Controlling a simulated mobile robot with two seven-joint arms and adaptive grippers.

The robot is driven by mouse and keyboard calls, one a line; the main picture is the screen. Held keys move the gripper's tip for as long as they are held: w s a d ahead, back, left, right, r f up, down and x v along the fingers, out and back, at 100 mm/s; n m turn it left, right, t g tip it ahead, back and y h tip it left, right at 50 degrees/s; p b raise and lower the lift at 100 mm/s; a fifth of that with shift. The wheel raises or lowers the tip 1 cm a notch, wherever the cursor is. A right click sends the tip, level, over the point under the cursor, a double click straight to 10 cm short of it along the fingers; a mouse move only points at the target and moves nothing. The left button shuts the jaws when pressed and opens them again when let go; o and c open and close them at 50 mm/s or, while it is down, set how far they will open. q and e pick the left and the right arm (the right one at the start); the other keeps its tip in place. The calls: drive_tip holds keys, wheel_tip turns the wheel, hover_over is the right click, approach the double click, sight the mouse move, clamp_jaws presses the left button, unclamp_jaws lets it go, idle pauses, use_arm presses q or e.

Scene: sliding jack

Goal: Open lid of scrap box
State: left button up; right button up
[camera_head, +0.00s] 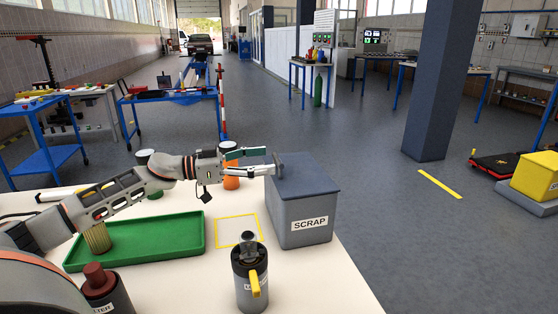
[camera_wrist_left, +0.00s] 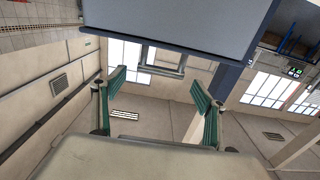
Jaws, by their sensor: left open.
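The grey scrap box (camera_head: 304,222), labelled SCRAP, stands on the right part of the white table. Its blue-grey lid (camera_head: 312,178) lies shut on top. A small grey handle (camera_head: 277,165) sits at the lid's left edge. My left gripper (camera_head: 268,161) reaches in from the left at lid height, its green-padded fingers open beside the handle. In the left wrist view, the open fingers (camera_wrist_left: 159,84) point toward the handle (camera_wrist_left: 164,60) under the large grey box surface (camera_wrist_left: 180,22). I cannot tell whether they touch the handle. My right gripper is not in view.
A green tray (camera_head: 150,240) lies left of a yellow-outlined square (camera_head: 238,231). A dark cylinder with a yellow lever (camera_head: 250,277) stands in front of the box. An orange part (camera_head: 231,180) is behind my left wrist.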

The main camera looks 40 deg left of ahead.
sight(276, 158)
use_arm(q)
drive_tip(key=shift+b+x, duration=0.3)
drive_tip(key=shift+x, duration=1.95)
drive_tip(key=shift+r, duration=0.1)
drive_tip(key=c, duration=1.6)
